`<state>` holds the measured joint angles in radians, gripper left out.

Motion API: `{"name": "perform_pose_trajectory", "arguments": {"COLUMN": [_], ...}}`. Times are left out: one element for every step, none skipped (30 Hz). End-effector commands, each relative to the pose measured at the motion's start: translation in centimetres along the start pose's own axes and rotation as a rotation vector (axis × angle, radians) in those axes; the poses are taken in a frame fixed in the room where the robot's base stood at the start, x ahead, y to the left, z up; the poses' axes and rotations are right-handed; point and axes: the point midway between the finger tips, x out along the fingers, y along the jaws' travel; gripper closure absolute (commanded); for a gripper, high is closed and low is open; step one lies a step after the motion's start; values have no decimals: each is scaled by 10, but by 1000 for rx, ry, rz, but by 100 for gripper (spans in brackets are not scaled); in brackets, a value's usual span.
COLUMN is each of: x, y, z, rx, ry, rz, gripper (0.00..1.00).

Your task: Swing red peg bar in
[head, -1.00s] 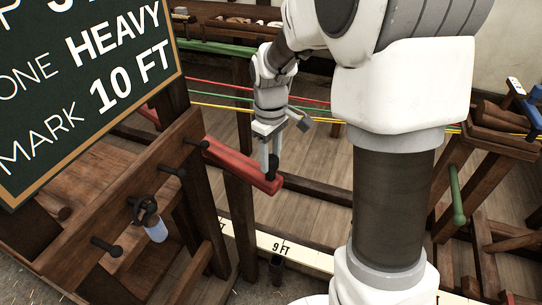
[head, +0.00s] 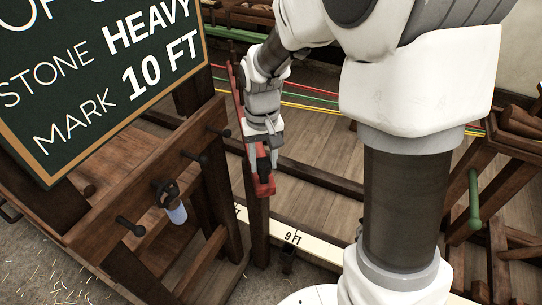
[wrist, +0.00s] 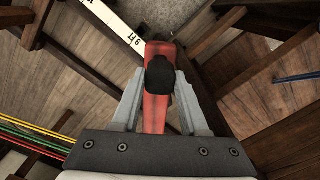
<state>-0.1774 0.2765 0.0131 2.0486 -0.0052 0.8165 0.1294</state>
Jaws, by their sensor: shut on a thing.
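The red peg bar (head: 263,184) shows in the head view at the middle left, its near end below my gripper and its far part running back behind my arm. A black peg stands up near its end. My gripper (head: 261,160) is over this end with its fingers down. In the wrist view, the red bar (wrist: 157,110) runs up the middle between the two fingers of my gripper (wrist: 158,92), and the black peg (wrist: 160,73) sits between the fingertips. My gripper is shut on this peg. Part of the bar is hidden by my arm.
A wooden rack (head: 150,180) with several dark pegs stands at the left, under a chalkboard (head: 100,75). A white marked strip (head: 310,243) lies along the floor beam. A green bar (head: 474,200) is on the right frame. Colored ropes (head: 310,97) run across behind.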

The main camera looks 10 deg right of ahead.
Motion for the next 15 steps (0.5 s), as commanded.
{"name": "perform_pose_trajectory", "arguments": {"x": [-1,-1,-1,0,0,0,0,0,0,0,0,0,0,0,0], "y": [-2,-3,-4,-4,-5,-6,-6,-6,-6,-6,-6,-6,-6,-6,-6], "z": [0,0,0,0,0,0,0,0,0,0,0,0,0,0,0], "rx": [13,20,29,34,38,42,45,47,48,49,49,49,49,49,48], "ry": [0,0,0,0,1,1,1,1,1,1,1,1,1,1,1], "rz": [0,0,0,0,0,0,0,0,0,0,0,0,0,0,0], "gripper": [100,100,100,100,100,100,100,100,100,100,100,100,100,100,100]}}
